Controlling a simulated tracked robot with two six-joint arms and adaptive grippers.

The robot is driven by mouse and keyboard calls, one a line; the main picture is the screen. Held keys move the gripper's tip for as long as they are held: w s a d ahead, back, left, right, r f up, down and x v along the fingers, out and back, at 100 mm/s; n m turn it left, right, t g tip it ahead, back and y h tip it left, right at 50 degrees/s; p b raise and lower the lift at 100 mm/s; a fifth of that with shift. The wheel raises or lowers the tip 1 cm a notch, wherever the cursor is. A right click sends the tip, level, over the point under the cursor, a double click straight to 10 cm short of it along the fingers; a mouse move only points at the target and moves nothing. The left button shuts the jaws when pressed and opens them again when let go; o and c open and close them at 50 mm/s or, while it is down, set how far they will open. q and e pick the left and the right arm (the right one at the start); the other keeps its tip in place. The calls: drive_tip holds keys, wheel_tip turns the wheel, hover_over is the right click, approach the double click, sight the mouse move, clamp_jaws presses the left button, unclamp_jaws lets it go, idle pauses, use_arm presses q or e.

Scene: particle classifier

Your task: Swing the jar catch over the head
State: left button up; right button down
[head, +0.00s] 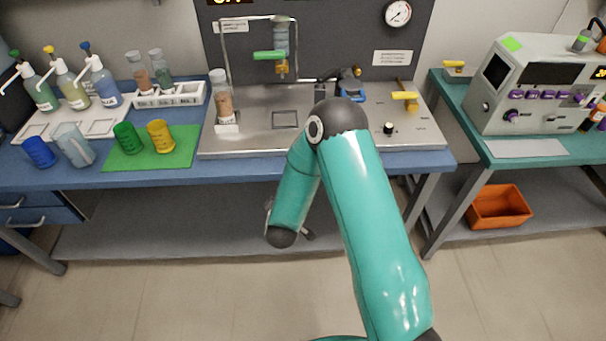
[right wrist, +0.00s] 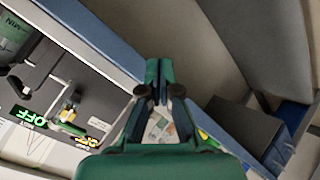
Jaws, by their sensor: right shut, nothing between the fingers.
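The classifier stands on a steel plate (head: 262,140). A black fitting with a blue handle (head: 352,88) sits at its middle right, partly behind my right arm. I cannot tell for sure which part is the jar catch or the head. A jar of brown particles (head: 224,103) stands upright at the plate's left. A clear column with a green lever (head: 270,55) stands at the back. My right arm reaches in front of the bench. My right gripper (right wrist: 160,72) is shut and empty, apart from the classifier; in the head view it is mostly hidden. My left gripper is out of view.
A yellow-handled lever (head: 405,97) and black knob (head: 389,128) are at the plate's right. Coloured cups stand left, two on a green mat (head: 152,160), beside a white rack (head: 180,96). An orange bin (head: 499,207) sits on the right bench's shelf.

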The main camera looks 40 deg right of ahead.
drive_tip(key=s+a+f+m+g+y, duration=0.1)
drive_tip(key=s+a+f+y, duration=0.3)
drive_tip(key=a, duration=0.3)
drive_tip(key=s+a+f+m+g+y, duration=0.1)
drive_tip(key=s+a+f+y, duration=0.25)
drive_tip(key=a, duration=0.45)
drive_tip(key=s+a+f+m+g+y, duration=0.1)
drive_tip(key=s+a+g+y, duration=0.2)
drive_tip(key=s+a, duration=0.6)
drive_tip(key=s+g, duration=0.2)
drive_tip(key=s, duration=0.1)
drive_tip(key=shift+s+a+f+m+y, duration=0.2)
drive_tip(key=shift+s+f+m+y, duration=0.15)
drive_tip(key=shift+f+m, duration=0.05)
